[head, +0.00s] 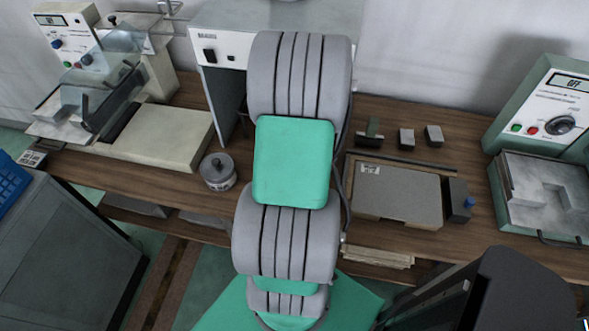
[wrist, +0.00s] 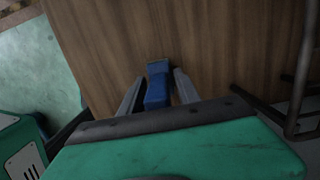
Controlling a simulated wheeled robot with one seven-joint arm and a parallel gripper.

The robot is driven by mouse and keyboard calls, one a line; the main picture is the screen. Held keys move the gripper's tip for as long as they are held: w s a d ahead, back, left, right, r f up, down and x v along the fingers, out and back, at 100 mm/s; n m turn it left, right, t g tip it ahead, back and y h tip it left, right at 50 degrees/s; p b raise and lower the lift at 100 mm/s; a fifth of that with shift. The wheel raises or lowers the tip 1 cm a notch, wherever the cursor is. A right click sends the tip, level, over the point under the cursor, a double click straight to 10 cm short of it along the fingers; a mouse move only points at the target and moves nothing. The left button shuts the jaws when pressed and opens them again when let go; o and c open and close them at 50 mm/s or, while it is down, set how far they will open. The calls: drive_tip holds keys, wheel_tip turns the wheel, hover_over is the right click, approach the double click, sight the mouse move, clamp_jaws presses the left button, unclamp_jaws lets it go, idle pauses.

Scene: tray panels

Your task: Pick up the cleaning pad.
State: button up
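In the wrist view a small blue block-like thing (wrist: 157,92), which looks like the cleaning pad, lies against the brown wooden surface. My gripper (wrist: 160,75) is open, with one grey finger on each side of the blue thing. A narrow gap shows between the blue thing and each fingertip. I cannot tell its height between the fingers, and its near end is partly hidden by my gripper's body. In the head view my arm covers the middle, and neither my gripper nor the pad shows there.
The wooden bench (head: 390,110) carries a lidded grey pot (head: 218,172), a flat grey plate (head: 397,195), small metal blocks (head: 407,138) and a green-and-white instrument (head: 545,110) at the right. A dark bar frame (wrist: 297,90) stands right of my gripper in the wrist view.

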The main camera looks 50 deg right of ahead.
clamp_jaws()
idle(0.5)
